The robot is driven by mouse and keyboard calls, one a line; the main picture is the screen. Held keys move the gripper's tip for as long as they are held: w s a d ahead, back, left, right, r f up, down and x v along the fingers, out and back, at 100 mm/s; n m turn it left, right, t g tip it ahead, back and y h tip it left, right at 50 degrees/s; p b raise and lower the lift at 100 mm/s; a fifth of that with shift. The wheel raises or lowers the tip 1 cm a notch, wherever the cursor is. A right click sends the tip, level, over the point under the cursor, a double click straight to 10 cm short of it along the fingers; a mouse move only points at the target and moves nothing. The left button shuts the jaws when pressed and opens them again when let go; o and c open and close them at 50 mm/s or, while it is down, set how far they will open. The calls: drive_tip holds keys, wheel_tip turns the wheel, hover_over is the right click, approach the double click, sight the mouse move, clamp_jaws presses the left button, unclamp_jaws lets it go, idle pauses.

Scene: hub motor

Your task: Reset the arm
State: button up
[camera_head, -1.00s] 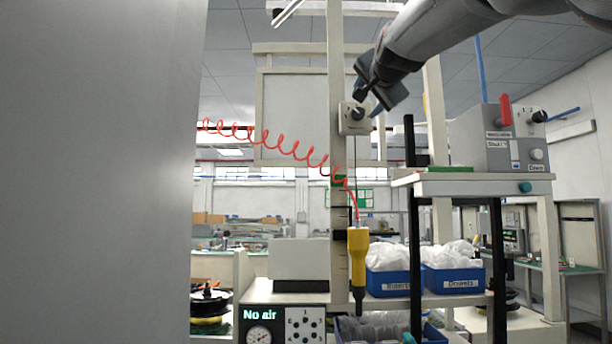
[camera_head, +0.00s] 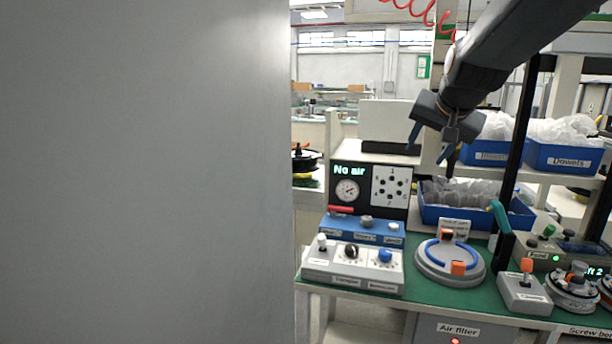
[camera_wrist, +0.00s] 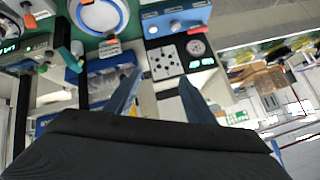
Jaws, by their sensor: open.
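My gripper (camera_head: 432,150) hangs from my arm, which comes in from the top right of the head view. It is open and empty, in front of the shelf and above the green bench. In the wrist view its two blue-grey fingers (camera_wrist: 158,92) are spread apart with nothing between them. The fingertips appear apart from the bench things.
A grey panel (camera_head: 150,170) fills the left of the head view. The green bench (camera_head: 425,305) holds a white control box (camera_head: 352,268), a "No air" gauge panel (camera_head: 368,190) and a round fixture (camera_head: 450,262). Blue bins (camera_head: 562,158) stand behind.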

drive_tip(key=s+a+f+n+g, duration=0.3)
drive_tip(key=s+a+f+g, duration=0.1)
drive_tip(key=s+f, duration=0.9)
drive_tip(key=s+a+f+n+g+y, duration=0.1)
drive_tip(key=s+a+f+n+g, duration=0.2)
drive_tip(key=s+f, duration=1)
wheel_tip(320, 180, down, 4)
drive_tip(key=shift+a+f+n+g, duration=0.1)
drive_tip(key=shift+a+n+g, duration=0.3)
drive_tip(key=shift+a+g, duration=0.25)
